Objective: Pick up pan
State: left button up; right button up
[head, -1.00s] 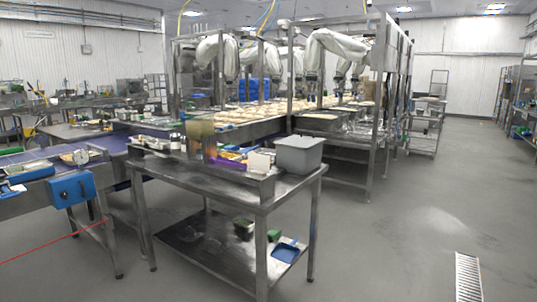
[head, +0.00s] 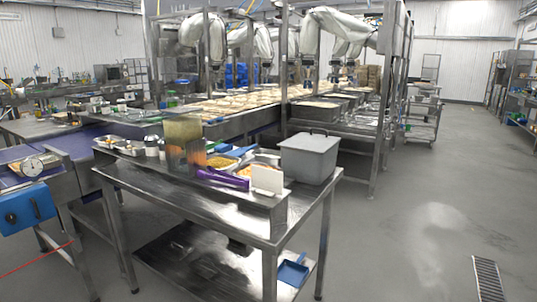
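A blue pan, shaped like a dustpan (head: 292,273), lies on the lower shelf of the steel table, near its right front leg. It is small in the head view. Shallow metal food pans stand at the back of the tabletop; one holds yellowish food (head: 246,170), partly hidden by a purple-handled tool (head: 222,179) and a white card (head: 267,179). I cannot tell which pan the task means. Neither of my grippers shows in the head view.
The steel table (head: 180,196) stands close in front, its near top bare. A grey lidded bin (head: 310,162) sits at its right end. A conveyor with a blue box (head: 27,208) is at the left. Open floor (head: 420,230) lies to the right.

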aim_at(270, 159)
jog(key=i+j, duration=0.15)
jog(key=i+u, duration=0.1)
jog(key=u, duration=0.25)
jog(key=i+l+u, duration=0.1)
jog(key=u, duration=0.25)
jog(key=i+l+u, duration=0.15)
jog(key=l+u, duration=0.15)
jog(key=l, duration=0.15)
jog(key=i+l+u, duration=0.1)
jog(key=l+u, duration=0.2)
jog(key=l, duration=0.15)
jog(key=i+l, duration=0.1)
jog(key=l, duration=0.4)
jog(key=l+u, duration=0.1)
jog(key=l, duration=0.35)
jog(key=i+l, duration=0.15)
jog(key=l, duration=0.35)
jog(key=k, duration=0.5)
jog(key=k+z, duration=0.15)
jog(key=z, duration=0.95)
jog(key=i+l+z, duration=0.1)
jog(key=z, duration=1.35)
